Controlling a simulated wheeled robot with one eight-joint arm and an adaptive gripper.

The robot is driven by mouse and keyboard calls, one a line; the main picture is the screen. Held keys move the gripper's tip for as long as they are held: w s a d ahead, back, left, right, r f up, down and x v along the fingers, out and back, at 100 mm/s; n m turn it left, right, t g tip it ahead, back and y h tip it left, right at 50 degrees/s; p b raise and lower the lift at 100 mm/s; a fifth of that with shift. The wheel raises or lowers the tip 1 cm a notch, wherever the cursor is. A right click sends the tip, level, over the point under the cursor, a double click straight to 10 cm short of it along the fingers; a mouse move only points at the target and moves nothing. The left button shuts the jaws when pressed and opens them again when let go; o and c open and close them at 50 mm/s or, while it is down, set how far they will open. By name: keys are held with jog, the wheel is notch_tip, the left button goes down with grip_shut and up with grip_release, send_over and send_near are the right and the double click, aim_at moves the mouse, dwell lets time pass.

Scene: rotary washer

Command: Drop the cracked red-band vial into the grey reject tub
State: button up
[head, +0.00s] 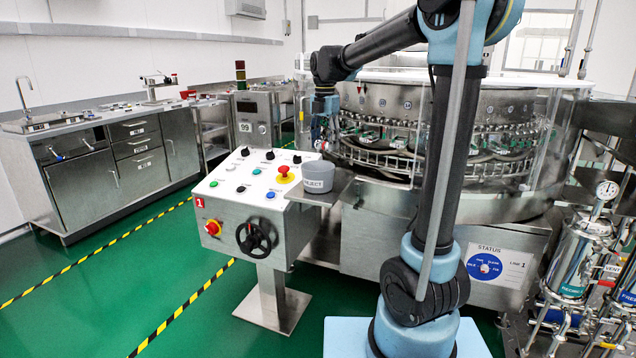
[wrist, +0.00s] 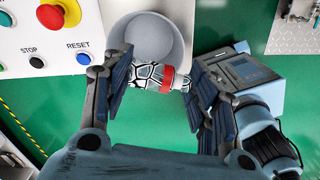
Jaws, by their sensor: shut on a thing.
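The vial (wrist: 148,75) has a red band and dark crack lines over its pale body. In the wrist view it lies crosswise between the fingers of my gripper (wrist: 152,80), which is shut on it. In the head view my gripper (head: 321,130) points down above the tub. The vial is too small there to make out clearly.
The white control panel (head: 250,182) with buttons and a red emergency stop (head: 284,171) is left of the tub. The rotary washer (head: 420,130) stands behind and to the right. A steel bench (head: 90,180) is far left. Green floor is clear in front.

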jog(key=shift+f, duration=0.85)
jog(key=o, duration=0.9)
jog(key=shift+c, duration=0.2)
jog(key=shift+r, duration=0.15)
notch_tip(320, 180, up, 12)
jog(key=shift+f, duration=0.2)
